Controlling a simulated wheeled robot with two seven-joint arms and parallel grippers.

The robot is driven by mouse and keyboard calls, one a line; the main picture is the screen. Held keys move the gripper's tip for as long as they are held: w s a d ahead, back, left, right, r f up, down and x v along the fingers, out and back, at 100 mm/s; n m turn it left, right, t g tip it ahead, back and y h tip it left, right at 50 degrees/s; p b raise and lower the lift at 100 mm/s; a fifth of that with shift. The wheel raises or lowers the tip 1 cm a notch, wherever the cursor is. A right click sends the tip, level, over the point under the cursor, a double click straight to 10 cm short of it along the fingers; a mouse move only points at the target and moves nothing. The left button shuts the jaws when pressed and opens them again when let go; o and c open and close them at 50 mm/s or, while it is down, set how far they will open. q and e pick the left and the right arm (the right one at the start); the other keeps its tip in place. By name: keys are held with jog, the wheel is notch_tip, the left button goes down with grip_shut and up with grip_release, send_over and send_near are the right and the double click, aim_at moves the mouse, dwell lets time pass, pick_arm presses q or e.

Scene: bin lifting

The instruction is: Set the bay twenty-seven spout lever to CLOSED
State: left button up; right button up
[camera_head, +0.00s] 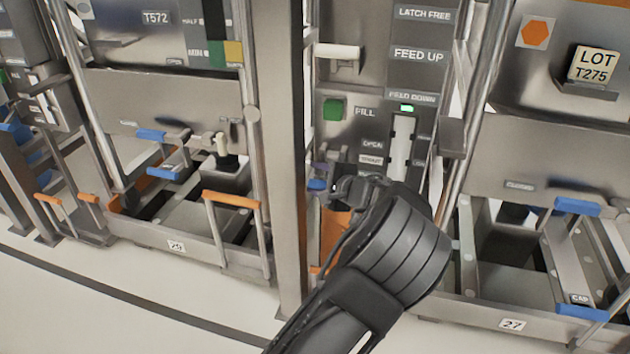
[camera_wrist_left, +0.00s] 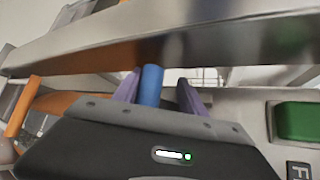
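The bay 27 plate (camera_head: 512,324) is on the lower rail of the right-hand bay. To its left is a control panel with a FILL label and an OPEN label (camera_head: 372,143). A blue lever grip (camera_head: 318,184) sits at the panel's lower left, beside my left gripper (camera_head: 328,172). The lever's lower part and nearby labels are hidden by my gripper and arm. In the left wrist view, the blue grip (camera_wrist_left: 151,85) stands between the purple fingertips of my left gripper (camera_wrist_left: 158,92). It is close to the left finger, with a gap to the right one. My right gripper is not in view.
A steel post (camera_head: 277,150) stands just left of my gripper. A green button (camera_head: 334,109) and a pale handle (camera_head: 337,51) are above it. Bay 27 has other blue handles (camera_head: 577,206). Bay 29, with its orange handle (camera_head: 231,199), is to the left.

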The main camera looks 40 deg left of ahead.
pick_arm(q)
jog(key=shift+o, duration=0.6)
jog(key=shift+w+d+f, duration=0.1)
jog(key=shift+w+d, duration=0.35)
jog(key=shift+d, duration=0.2)
jog(key=v, duration=0.2)
jog(key=p+v, duration=0.1)
jog(key=v, duration=0.2)
jog(key=p+v, duration=0.1)
jog(key=v, duration=0.1)
jog(key=shift+s+r, duration=0.3)
jog(key=shift+s, duration=0.05)
jog(key=shift+s+a, duration=0.1)
jog(key=shift+a, duration=0.15)
